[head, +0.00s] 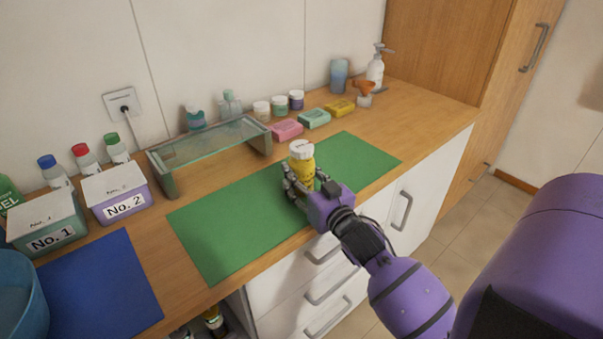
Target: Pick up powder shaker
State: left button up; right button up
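The powder shaker (302,158) is a yellow bottle with a white cap. It stands upright over the green mat (215,240) on the wooden counter. My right gripper (299,186) reaches it from the front right, with its fingers around the bottle's lower part. The fingers and the hand hide the bottle's base, so I cannot tell whether they press on it or whether it touches the mat. My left gripper is not in view.
Boxes No. 1 (45,221) and No. 2 (115,192) stand at the left, by a blue mat (100,291). A glass shelf (212,143) stands behind the green mat. Soap bars (314,119), jars and a pump bottle (375,69) line the back. The green mat's right end is clear.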

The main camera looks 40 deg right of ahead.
jog(key=c, duration=0.4)
jog(key=shift+o, duration=0.2)
jog(key=shift+r, duration=0.2)
